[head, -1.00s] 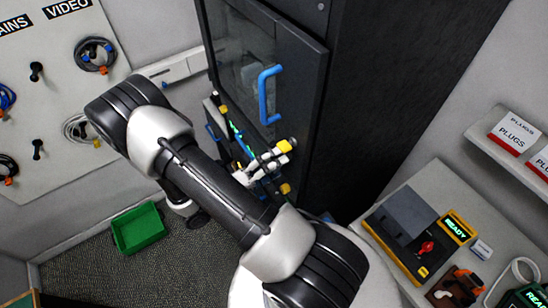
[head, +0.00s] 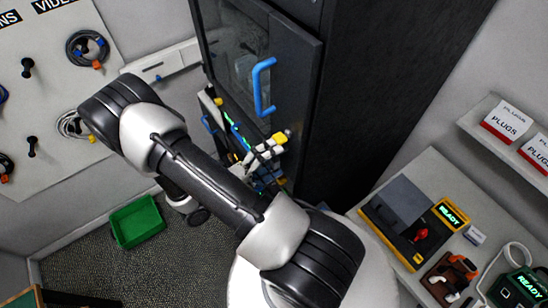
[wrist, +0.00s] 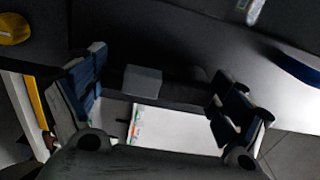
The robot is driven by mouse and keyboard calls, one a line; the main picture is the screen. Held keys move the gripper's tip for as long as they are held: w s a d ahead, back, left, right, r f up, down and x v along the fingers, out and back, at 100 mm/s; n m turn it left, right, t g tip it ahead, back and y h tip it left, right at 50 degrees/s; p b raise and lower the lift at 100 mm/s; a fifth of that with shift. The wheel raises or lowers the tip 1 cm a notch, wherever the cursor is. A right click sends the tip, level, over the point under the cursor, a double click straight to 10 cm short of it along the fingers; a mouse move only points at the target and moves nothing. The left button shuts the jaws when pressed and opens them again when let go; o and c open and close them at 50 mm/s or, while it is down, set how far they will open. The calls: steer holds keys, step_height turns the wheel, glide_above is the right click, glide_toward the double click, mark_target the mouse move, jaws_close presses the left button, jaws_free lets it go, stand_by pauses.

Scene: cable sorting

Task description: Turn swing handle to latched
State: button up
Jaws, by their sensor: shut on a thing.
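The dark cabinet door carries a blue pull handle (head: 258,88) on its front, above my gripper. My gripper (wrist: 160,100) shows in the wrist view as two dark fingers with blue pads, set well apart. A dark bar with a grey block (wrist: 143,80) lies between them; I take this to be the swing handle, and the gripper is shut on it. In the head view, my arm hides much of this area, and the handle's angle cannot be told. A yellow-tipped pale part (head: 279,138) shows by the door's lower edge.
A pegboard (head: 60,165) with hanging cable coils stands at the left. A green bin (head: 137,222) is on the carpet. At the right, a bench holds a yellow-and-grey tester (head: 405,215), and a shelf above it carries PLUGS boxes (head: 507,122).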

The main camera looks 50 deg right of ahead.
steer(key=o, duration=1.2)
steer(key=shift+f, duration=0.25)
steer(key=shift+o, duration=0.2)
steer(key=v, duration=1.2)
steer(key=shift+r, duration=0.2)
steer(key=shift+w+y, duration=0.1)
steer(key=shift+y, duration=0.2)
steer(key=s+a+f+m+t+y+b, duration=0.1)
steer(key=s+a+m+t+y+b, duration=0.2)
steer(key=m+y+b, duration=0.5)
steer(key=s+a+f+m+t+y+b, duration=0.2)
steer(key=a+m+t+y+b, duration=0.3)
steer(key=m+b, duration=1.4)
steer(key=s+m+y, duration=0.1)
steer(key=m+y, duration=0.3)
steer(key=m, duration=0.2)
steer(key=shift+s+f+t+b, duration=0.15)
steer(key=shift+s+t+b, duration=0.25)
